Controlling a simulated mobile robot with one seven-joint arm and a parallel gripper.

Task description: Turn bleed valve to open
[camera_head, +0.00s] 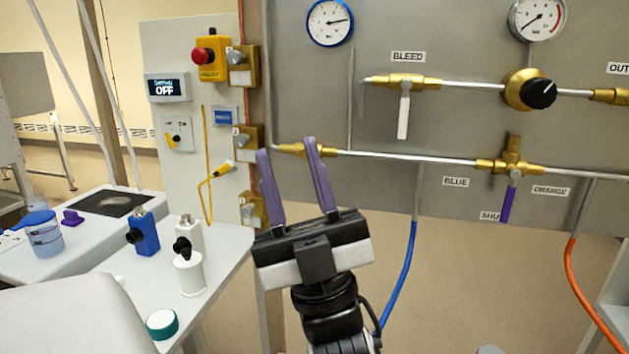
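The bleed valve (405,84) is a brass fitting under the BLEED label (408,57) on the grey panel, at the upper middle of the head view. Its white lever (403,116) hangs straight down, across the horizontal pipe. My gripper (287,146) points up, left of and below the lever. Its two purple fingers are spread apart with nothing between them. The fingertips overlap a brass pipe fitting in the picture; I cannot tell how far they are from the panel. They are apart from the lever.
A three-way brass valve (511,163) with a purple lever (508,203) sits at the right. A black knob regulator (535,92) is above it. Gauges top the panel. A yellow box with a red button (210,57) is on the left. A white table (220,280) stands lower left.

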